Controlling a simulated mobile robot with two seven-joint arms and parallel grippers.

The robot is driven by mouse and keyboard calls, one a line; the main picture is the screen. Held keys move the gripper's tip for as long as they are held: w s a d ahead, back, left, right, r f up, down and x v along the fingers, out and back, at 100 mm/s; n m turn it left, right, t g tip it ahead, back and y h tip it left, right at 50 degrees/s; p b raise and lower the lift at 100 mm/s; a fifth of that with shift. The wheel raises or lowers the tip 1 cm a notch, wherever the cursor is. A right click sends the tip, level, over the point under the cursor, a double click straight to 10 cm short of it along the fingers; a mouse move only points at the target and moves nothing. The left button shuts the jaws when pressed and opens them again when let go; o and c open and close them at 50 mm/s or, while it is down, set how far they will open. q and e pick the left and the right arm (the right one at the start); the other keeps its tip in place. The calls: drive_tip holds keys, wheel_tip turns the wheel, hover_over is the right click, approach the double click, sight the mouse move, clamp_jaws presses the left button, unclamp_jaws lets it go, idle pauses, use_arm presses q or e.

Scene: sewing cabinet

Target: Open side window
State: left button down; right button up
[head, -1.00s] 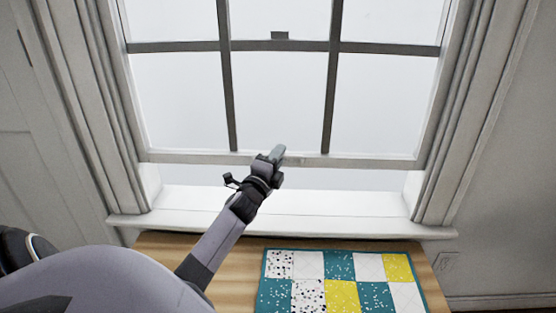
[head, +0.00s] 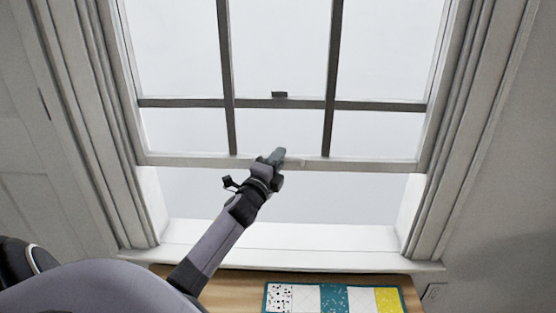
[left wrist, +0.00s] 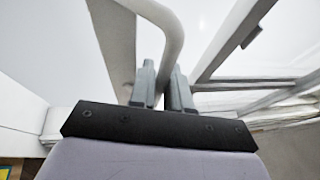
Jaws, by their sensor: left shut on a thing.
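The sash window has a lower sash whose pale bottom rail (head: 350,164) is raised clear of the window sill (head: 290,240), leaving an open gap (head: 340,196). My left gripper (head: 277,157) is at this rail, left of its middle. In the left wrist view, a pale curved handle (left wrist: 173,35) runs between the fingers of my left gripper (left wrist: 162,88), which is shut on it. In the head view the gripper hides the handle. My right gripper is in neither view.
A wooden tabletop (head: 232,283) with a patchwork quilt (head: 333,299) stands below the sill. A small dark latch (head: 279,95) sits on the horizontal bar. Tall frame mouldings (head: 470,130) flank the window.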

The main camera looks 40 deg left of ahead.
use_arm(q)
drive_tip(key=shift+r, duration=0.15)
drive_tip(key=c, duration=1.4)
unclamp_jaws()
drive_tip(key=shift+c, duration=0.2)
drive_tip(key=v, duration=0.7)
